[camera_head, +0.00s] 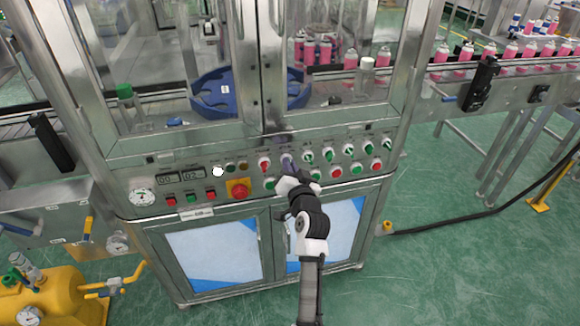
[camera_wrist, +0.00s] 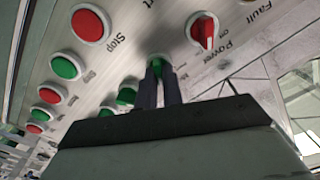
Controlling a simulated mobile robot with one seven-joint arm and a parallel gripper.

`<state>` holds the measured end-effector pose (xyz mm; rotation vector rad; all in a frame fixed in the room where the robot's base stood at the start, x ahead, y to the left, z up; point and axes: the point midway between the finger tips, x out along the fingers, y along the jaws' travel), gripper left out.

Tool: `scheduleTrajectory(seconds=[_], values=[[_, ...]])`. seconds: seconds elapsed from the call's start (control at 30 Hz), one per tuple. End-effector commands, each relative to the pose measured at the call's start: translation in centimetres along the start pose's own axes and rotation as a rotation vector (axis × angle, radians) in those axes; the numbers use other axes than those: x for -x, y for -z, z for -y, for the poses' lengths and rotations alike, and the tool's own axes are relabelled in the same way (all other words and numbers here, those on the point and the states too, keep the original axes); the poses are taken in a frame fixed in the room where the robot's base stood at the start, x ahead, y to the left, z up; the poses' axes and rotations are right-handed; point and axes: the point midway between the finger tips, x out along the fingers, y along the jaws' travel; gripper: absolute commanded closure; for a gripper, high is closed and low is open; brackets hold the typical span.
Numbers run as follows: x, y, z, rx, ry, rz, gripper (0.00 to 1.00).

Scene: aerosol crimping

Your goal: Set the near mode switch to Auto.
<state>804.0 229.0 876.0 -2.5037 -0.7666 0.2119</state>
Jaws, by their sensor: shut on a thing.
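My gripper (camera_head: 287,163) is at the front control panel, with its fingertips against the upper row of knobs. In the wrist view, its two dark fingers (camera_wrist: 160,86) are closed around a green switch knob (camera_wrist: 158,62), the one beside the red Power knob (camera_wrist: 205,32). Only a small part of the held knob shows; its pointer and label are hidden, so I cannot tell its setting or confirm the name mode switch. The Power knob also shows in the head view (camera_head: 264,163), just left of my fingers. More green knobs (camera_head: 309,157) continue to the right.
A lower row of red and green buttons (camera_head: 336,171) runs under the knobs. In the wrist view a red Stop button (camera_wrist: 89,24) is close by. A red emergency stop (camera_head: 239,190) on a yellow plate is at the left. Glass doors rise above the panel.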

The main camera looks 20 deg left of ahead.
Motion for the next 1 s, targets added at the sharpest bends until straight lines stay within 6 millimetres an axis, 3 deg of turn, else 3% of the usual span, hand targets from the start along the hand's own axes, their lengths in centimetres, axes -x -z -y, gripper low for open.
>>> scheduleTrajectory(seconds=[0.07,0.1,0.27,0.63,0.77,1.0], values=[[0.0,-0.1,0.0,-0.002,0.0,0.001,1.0],[0.0,-0.1,0.0,-0.002,0.0,0.001,0.9],[0.0,-0.1,0.0,-0.001,0.0,0.001,0.7],[0.6,-0.1,-0.1,0.0,-0.001,0.0,0.7],[2.3,-0.2,-0.2,-0.001,-0.002,-0.001,0.7],[7.9,-0.4,-0.3,-0.001,-0.003,-0.001,0.7]])
